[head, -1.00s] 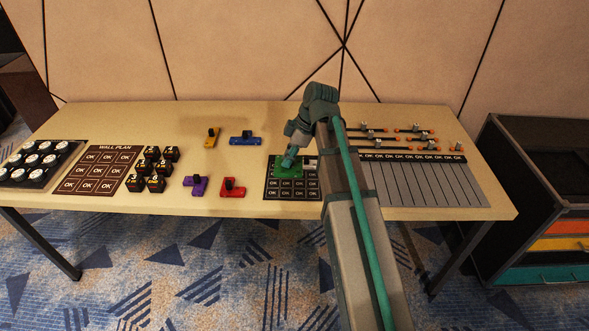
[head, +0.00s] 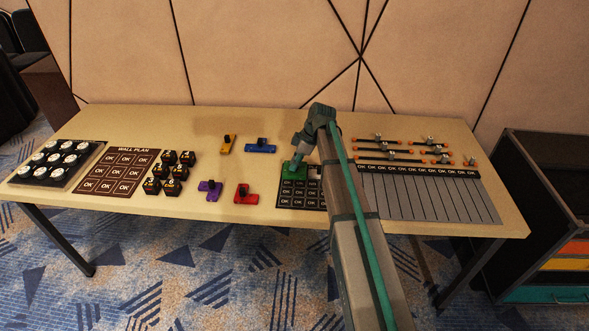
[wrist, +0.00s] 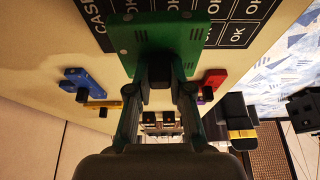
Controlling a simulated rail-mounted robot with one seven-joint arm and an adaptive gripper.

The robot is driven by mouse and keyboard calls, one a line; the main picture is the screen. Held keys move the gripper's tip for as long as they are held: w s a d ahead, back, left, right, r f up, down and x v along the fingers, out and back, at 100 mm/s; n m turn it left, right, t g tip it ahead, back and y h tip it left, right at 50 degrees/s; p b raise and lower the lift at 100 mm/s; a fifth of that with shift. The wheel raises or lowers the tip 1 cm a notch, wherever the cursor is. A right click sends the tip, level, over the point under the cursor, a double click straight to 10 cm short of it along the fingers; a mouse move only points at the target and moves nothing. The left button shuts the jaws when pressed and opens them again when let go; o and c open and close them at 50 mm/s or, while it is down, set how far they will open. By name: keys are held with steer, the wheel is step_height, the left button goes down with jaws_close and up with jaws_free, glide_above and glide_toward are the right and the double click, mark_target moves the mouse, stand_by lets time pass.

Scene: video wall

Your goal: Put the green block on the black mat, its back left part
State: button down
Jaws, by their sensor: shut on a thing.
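The green block (head: 293,171) is a flat green piece at the back left part of the black mat (head: 303,203), which has rows of OK cells. My gripper (head: 295,163) is shut on the block's dark knob from above. In the wrist view, the green block (wrist: 165,42) is between the fingertips of my gripper (wrist: 160,85), and the black mat (wrist: 240,22) shows around it. The block covers the mat's back left area. I cannot tell whether it rests on the mat or hovers just above it.
Yellow (head: 227,143), blue (head: 260,147), purple (head: 210,190) and red (head: 246,194) blocks lie left of the mat. Several black cubes (head: 170,173) and a wall plan board (head: 118,172) are farther left. A grey striped board (head: 430,200) lies on the right.

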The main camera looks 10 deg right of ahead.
steer(key=f, duration=0.1)
steer(key=f+p, duration=0.1)
steer(key=f, duration=0.1)
steer(key=shift+w, duration=0.35)
steer(key=shift+f, duration=0.4)
steer(key=shift+f, duration=0.1)
steer(key=shift+f, duration=0.15)
steer(key=c, duration=1.1)
jaws_free()
steer(key=shift+o, duration=0.2)
steer(key=shift+r, duration=0.2)
steer(key=b+v, duration=0.2)
steer(key=v, duration=1)
